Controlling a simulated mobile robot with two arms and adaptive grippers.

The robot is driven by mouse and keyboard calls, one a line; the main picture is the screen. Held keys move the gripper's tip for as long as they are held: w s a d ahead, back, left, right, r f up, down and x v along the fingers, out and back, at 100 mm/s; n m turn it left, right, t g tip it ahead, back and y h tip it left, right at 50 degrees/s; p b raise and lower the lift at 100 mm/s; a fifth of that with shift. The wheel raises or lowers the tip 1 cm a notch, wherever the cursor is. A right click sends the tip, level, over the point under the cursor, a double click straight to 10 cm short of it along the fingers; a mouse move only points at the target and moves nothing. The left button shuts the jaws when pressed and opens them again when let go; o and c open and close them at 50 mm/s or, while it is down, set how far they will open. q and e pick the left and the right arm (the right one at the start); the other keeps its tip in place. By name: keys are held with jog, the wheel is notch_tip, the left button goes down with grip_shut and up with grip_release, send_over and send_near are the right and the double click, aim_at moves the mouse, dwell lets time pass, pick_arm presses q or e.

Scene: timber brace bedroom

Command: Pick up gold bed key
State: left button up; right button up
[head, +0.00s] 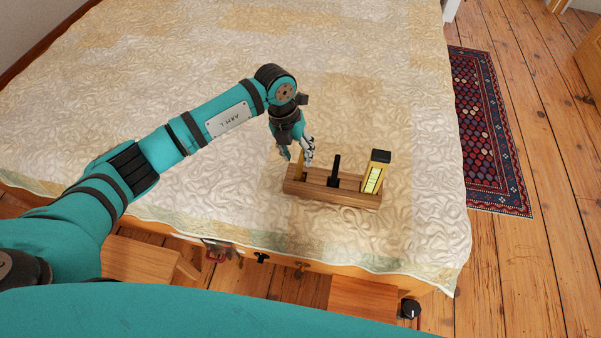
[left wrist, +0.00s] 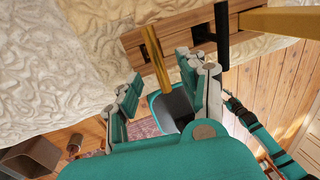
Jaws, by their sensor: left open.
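A gold bar-shaped key (left wrist: 155,56) stands in the left end of a wooden holder (head: 331,191) on the bed. It shows in the left wrist view; in the head view my gripper mostly hides it. My left gripper (head: 297,151) is open, just above the left end of the holder. In the left wrist view its fingers (left wrist: 159,76) lie on either side of the gold key's near end. Whether they touch it I cannot tell.
The holder also carries a black upright piece (head: 336,170) in the middle and a taller yellow piece with a dark top (head: 374,175) at the right. The quilted bed (head: 200,45) is otherwise clear. A patterned rug (head: 487,130) lies on the floor at the right.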

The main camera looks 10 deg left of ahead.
aim_at(299, 165)
pick_arm(q)
jog(key=f+b, duration=0.2)
jog(key=f, duration=0.1)
jog(key=f+b, duration=0.1)
jog(key=f, duration=0.1)
jog(key=shift+s+d, duration=0.2)
jog(key=shift+d, duration=0.2)
jog(key=shift+r, duration=0.1)
grip_shut()
